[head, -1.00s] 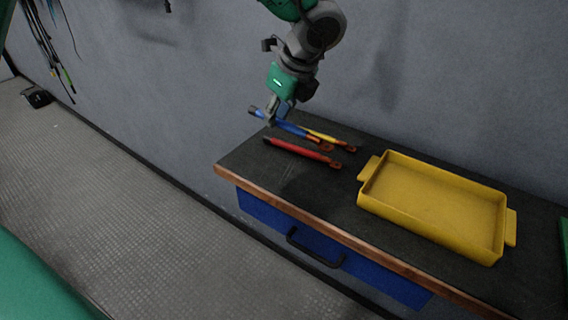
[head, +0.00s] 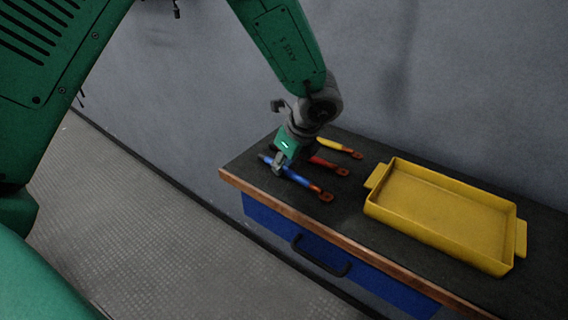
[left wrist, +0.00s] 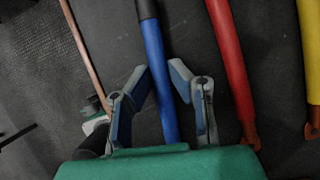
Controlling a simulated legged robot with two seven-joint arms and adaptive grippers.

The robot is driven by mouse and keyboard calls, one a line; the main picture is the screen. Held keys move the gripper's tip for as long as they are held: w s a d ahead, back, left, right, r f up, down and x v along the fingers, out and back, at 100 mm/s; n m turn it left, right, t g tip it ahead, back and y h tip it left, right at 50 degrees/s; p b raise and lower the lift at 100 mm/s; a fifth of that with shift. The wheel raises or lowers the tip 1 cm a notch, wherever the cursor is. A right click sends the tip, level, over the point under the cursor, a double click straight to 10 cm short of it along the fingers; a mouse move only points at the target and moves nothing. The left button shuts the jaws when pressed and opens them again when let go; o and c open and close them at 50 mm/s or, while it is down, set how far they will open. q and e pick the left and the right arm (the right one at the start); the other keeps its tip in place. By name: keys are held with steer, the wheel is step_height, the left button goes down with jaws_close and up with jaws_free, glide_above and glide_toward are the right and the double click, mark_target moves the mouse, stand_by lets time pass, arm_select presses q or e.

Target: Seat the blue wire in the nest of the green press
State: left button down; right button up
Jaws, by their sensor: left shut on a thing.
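The blue wire (head: 303,181) has a copper-coloured lug at its right end and lies low at the front of the dark bench top. My left gripper (head: 278,166) is over its left part, shut on it. In the left wrist view my left gripper's fingers (left wrist: 158,75) stand on either side of the blue wire (left wrist: 155,55), which runs between them. Whether the wire touches the bench is hard to tell. The green press and its nest are not in view. My right gripper is not in view.
A red wire (head: 325,164) and a yellow wire (head: 334,146) lie behind the blue one; the red is partly hidden by my gripper. An empty yellow tray (head: 440,241) stands to the right. The bench's wooden front edge (head: 270,208) is close, above a blue drawer (head: 385,289).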

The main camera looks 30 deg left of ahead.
arm_select(q)
steer(key=shift+f, duration=0.15)
steer(key=c, duration=1.5)
jaws_free()
steer(key=shift+o, duration=0.2)
